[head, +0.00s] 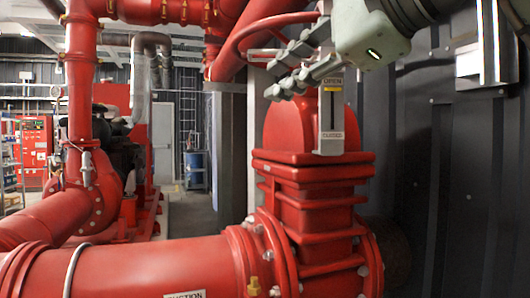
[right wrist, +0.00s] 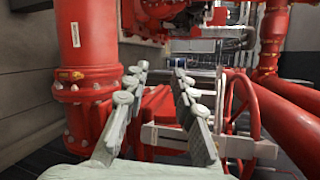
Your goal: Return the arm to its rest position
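My right gripper (head: 277,74) comes in from the upper right of the head view, in front of the red valve (head: 315,195). Its two fingers are spread with a clear gap between the tips in the right wrist view (right wrist: 161,66), and nothing is held between them. The red handwheel (head: 245,40) is partly hidden by the fingers; in the wrist view it stands to the right of the gripper (right wrist: 254,105). A pale indicator plate (head: 332,115) marked OPEN stands upright just below the gripper. My left gripper is not in view.
A large red pipe (head: 150,268) runs along the bottom of the head view. A dark ribbed wall (head: 450,180) stands close on the right. Another red pipe (right wrist: 82,40) stands left of the gripper in the wrist view. Open floor shows near a blue barrel (head: 195,170).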

